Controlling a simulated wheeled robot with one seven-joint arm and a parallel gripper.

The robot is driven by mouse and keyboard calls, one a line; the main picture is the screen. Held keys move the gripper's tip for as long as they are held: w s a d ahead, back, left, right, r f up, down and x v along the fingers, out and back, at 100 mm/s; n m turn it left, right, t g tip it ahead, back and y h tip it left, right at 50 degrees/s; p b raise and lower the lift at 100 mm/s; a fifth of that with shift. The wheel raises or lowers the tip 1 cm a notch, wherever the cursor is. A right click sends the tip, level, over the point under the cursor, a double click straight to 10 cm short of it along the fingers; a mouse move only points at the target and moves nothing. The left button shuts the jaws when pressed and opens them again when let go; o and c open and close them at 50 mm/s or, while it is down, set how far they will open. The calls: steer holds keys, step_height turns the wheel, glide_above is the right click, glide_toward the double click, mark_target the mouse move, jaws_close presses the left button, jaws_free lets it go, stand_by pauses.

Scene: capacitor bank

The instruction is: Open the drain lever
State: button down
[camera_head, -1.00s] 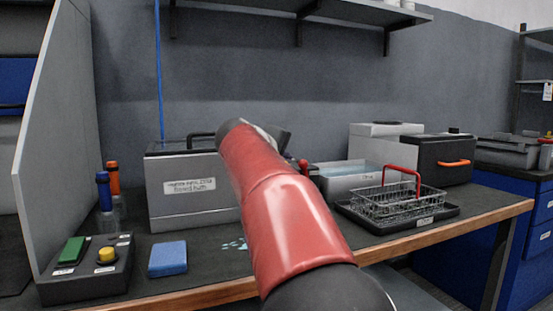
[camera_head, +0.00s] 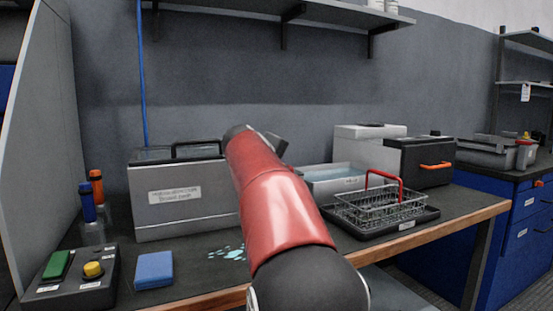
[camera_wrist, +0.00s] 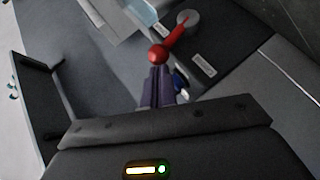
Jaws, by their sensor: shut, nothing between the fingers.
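The red drain lever (camera_wrist: 174,38) shows in the wrist view, with a round ball knob (camera_wrist: 158,55) at its near end and a grey round hub (camera_wrist: 188,18) at its far end. My gripper (camera_wrist: 157,74) has its dark fingers together, pointing at the ball knob and right against it in the picture. I cannot tell whether they touch it. In the head view my red arm hides the lever and the gripper's fingers. The labelled grey bath box (camera_head: 175,212) stands left of my arm on the bench.
A water-filled basin (camera_head: 335,184), a wire basket with a red handle (camera_head: 385,207) and a black box with an orange handle (camera_head: 425,162) stand right of my arm. A button box (camera_head: 75,280), blue block (camera_head: 154,270) and two bottles are at left. A spill (camera_head: 228,253) lies in front.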

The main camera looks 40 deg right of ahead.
steer(key=shift+s+d+r+y+p, duration=0.1)
steer(key=shift+d+r+y+p, duration=0.1)
steer(key=shift+d+p, duration=0.3)
steer(key=shift+s+d+r+y+p, duration=0.1)
steer(key=shift+d+r+y+p, duration=0.1)
steer(key=shift+d+p, duration=0.3)
steer(key=shift+a, duration=0.15)
steer(key=shift+r, duration=0.1)
